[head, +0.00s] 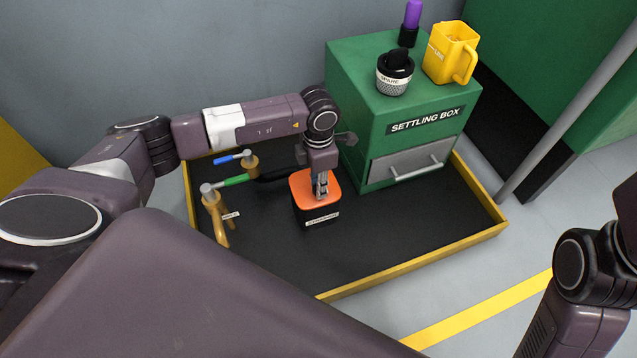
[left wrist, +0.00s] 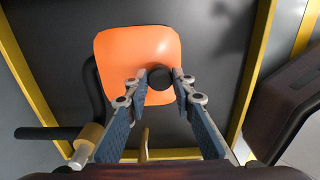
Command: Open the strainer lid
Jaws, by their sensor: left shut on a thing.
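The strainer is a black box (head: 318,214) with a white label on its front, standing in the black tray. Its orange lid (head: 300,184) lies flat on top and looks closed. In the left wrist view the lid (left wrist: 122,50) has a round black knob (left wrist: 160,78) near one side. My left gripper (head: 322,192) points down over the lid. In the left wrist view its fingertips (left wrist: 160,84) are shut on the knob from both sides. The knob is hidden behind the fingers in the head view. My right gripper is out of view; only part of that arm shows at the right edge.
A green settling box (head: 350,110) stands right behind the strainer, carrying a yellow jug (head: 450,55), a black strainer basket (head: 394,82) and a purple-topped item (head: 411,18). Valves with green (head: 235,180) and blue (head: 228,158) handles stand left. The tray has a yellow rim (head: 420,262).

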